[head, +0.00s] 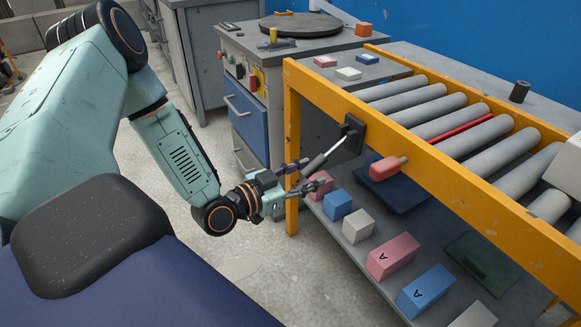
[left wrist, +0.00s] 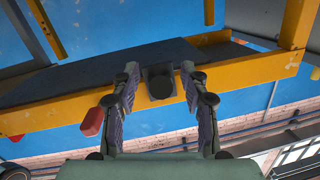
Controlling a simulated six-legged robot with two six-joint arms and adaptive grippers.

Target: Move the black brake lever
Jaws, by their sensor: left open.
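The black brake lever (head: 314,165) juts out from a black mount (head: 352,130) on the yellow conveyor frame. It has a black grip and a bare metal rod, and slants down to the left. My left gripper (head: 308,176) is open at the grip end, with its fingers on either side. In the left wrist view the lever's round black end (left wrist: 160,87) lies between the two open fingers (left wrist: 160,70), seen end-on before its square plate. I cannot tell whether a finger touches it. My right gripper is not in view.
A red handle (head: 386,167) sticks out of the yellow frame (head: 440,165) right of the lever; it also shows in the left wrist view (left wrist: 92,122). Pink, blue and white blocks lie on the lower shelf (head: 345,265). A grey workbench (head: 245,110) stands behind my gripper.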

